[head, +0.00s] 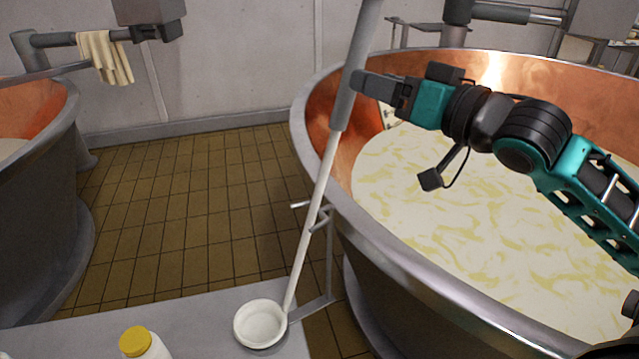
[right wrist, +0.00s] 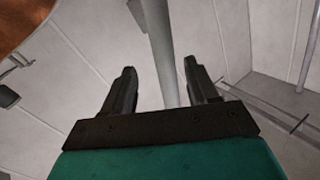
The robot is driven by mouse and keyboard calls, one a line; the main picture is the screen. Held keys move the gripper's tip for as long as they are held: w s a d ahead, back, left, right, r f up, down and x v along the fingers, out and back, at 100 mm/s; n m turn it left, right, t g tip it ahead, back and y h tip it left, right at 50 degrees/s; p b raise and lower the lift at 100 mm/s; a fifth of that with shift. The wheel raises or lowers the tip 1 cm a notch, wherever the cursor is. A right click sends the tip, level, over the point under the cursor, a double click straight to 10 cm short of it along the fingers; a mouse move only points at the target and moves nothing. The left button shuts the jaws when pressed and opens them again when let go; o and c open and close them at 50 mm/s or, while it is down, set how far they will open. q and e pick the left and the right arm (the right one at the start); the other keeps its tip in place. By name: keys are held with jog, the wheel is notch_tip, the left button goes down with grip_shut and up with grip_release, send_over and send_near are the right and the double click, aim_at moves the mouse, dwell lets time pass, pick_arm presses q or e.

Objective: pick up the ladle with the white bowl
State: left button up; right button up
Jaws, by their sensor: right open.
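The ladle's white bowl (head: 260,322) rests on the grey table at the bottom. Its long handle (head: 312,215) leans up past the vat's rim, with a thicker grey grip (head: 361,35) on its upper part. My right gripper (head: 365,84) is open at the grey grip, above the vat's left edge, with its fingertips overlapping the grip in the head view. In the right wrist view the grip (right wrist: 160,40) runs between the two open fingers (right wrist: 160,75); I cannot tell whether it touches either one. My left gripper is out of view.
A copper vat (head: 312,110) with creamy liquid (head: 450,190) stands at right; a bracket (head: 318,222) on its side is by the handle. A bottle with a yellow cap (head: 134,342) stands on the table (head: 205,325). Another vat (head: 45,190) and a hanging cloth (head: 105,58) are at left.

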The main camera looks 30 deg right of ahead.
jog(key=x, duration=0.7)
jog(key=shift+a+f, duration=0.15)
jog(key=shift+a, duration=0.2)
jog(key=shift+w, duration=0.15)
jog(key=shift+c, duration=0.3)
grip_shut()
